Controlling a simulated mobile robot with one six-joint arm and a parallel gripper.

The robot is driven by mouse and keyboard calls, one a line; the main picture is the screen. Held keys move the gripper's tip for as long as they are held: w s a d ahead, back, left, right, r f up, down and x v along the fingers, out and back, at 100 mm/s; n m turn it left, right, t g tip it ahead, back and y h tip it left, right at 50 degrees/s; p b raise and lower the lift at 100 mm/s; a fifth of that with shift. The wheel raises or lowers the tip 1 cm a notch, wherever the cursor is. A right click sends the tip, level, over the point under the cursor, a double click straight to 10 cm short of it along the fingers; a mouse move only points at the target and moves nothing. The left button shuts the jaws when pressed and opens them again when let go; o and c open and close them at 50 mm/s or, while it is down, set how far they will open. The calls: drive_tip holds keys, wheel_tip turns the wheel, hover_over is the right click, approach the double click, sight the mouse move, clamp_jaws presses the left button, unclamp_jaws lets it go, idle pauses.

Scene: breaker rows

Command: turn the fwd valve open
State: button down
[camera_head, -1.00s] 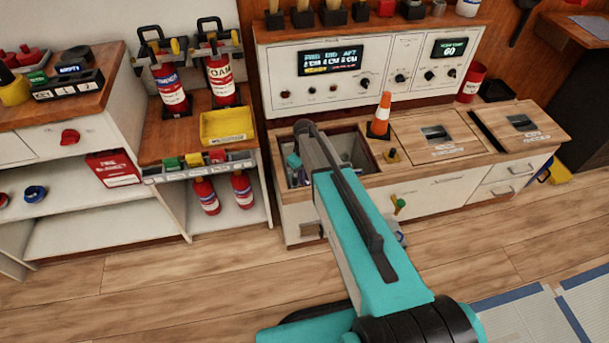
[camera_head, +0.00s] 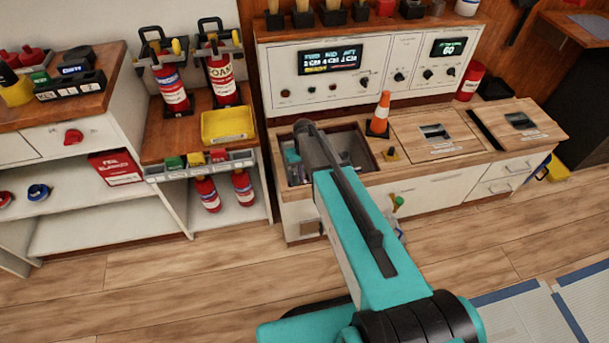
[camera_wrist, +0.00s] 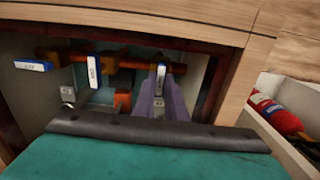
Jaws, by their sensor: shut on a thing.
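The open bay (camera_head: 357,131) in the counter holds the valves. In the wrist view an orange pipe (camera_wrist: 111,62) runs across it with several tagged levers. Two white tags with blue edges, one at the left (camera_wrist: 33,66) and one near the middle (camera_wrist: 92,72), hang clear of my gripper; their lettering is not legible. My gripper (camera_wrist: 162,80) has its purple fingers either side of a third lever (camera_wrist: 160,77) at the right and is shut on it. Whether this is the fwd valve cannot be read. In the head view my arm hides the gripper.
The bay's wooden rim (camera_wrist: 150,21) is close to my gripper, with a dark red inner edge. Lidded hatches (camera_head: 436,137) lie further right. A panel display (camera_head: 331,60) stands behind, and red extinguishers (camera_head: 172,88) stand left.

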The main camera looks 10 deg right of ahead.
sight(305, 178)
drive_tip(key=shift+d, duration=0.1)
drive_tip(key=c, duration=1.8)
unclamp_jaws()
drive_tip(key=shift+r, duration=0.1)
wheel_tip(305, 178, up, 14)
drive_tip(key=shift+p, duration=0.35)
drive_tip(key=shift+s+f, duration=0.1)
drive_tip(key=shift+f, duration=0.1)
drive_tip(key=s+f+g+p, duration=0.1)
drive_tip(key=s+f, duration=0.4)
drive_tip(key=s, duration=0.8)
drive_tip(key=s+f+g+p, duration=0.2)
drive_tip(key=s+f+p, duration=0.2)
drive_tip(key=s, duration=1)
drive_tip(key=s+f+g+p, duration=0.2)
drive_tip(key=s+f, duration=0.4)
drive_tip(key=s, duration=0.8)
drive_tip(key=shift+s+f+p, duration=0.25)
drive_tip(key=shift+f+p, duration=0.05)
drive_tip(key=shift+p, duration=0.3)
